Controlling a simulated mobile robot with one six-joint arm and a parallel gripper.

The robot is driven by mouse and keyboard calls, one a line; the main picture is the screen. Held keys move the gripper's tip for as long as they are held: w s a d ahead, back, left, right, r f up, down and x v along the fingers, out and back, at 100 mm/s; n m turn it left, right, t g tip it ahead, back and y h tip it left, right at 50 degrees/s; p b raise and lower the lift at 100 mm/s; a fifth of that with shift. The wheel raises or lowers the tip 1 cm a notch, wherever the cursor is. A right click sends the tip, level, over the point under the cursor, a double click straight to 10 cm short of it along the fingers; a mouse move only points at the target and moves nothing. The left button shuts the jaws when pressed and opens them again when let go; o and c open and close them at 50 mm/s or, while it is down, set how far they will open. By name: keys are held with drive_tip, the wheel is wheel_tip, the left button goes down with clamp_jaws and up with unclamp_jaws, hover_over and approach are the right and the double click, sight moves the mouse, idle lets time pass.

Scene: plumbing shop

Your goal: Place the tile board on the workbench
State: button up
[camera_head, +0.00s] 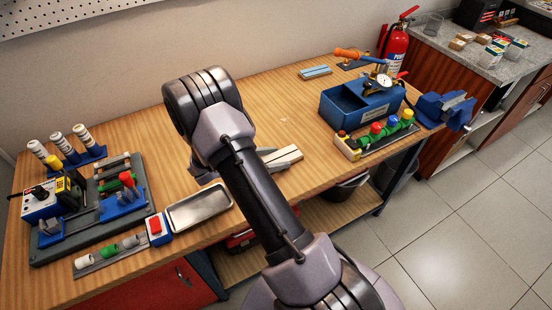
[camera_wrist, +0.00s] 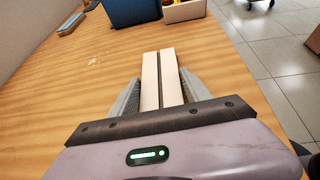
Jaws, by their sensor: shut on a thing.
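The tile board (camera_head: 284,157) is a narrow cream piece with a dark groove along its middle. It also shows in the wrist view (camera_wrist: 150,80), pointing away from the wrist. My gripper (camera_wrist: 160,78) is shut on it, with a grey finger along each long side. In the head view my gripper (camera_head: 270,155) is mostly hidden behind my arm. The board is over the middle of the wooden workbench (camera_head: 290,115). I cannot tell whether it touches the top or hangs just above it. Its near end is hidden by the gripper body.
A blue toolbox (camera_head: 360,100) and a rack of coloured fittings (camera_head: 378,135) stand to the right. A metal tray (camera_head: 199,208) lies left of the board. A crowded tool board (camera_head: 95,215) fills the left end. A light blue strip (camera_head: 315,71) lies at the back. The bench middle is clear.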

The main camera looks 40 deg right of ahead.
drive_tip(key=o, duration=1.6)
drive_tip(key=shift+f, duration=0.1)
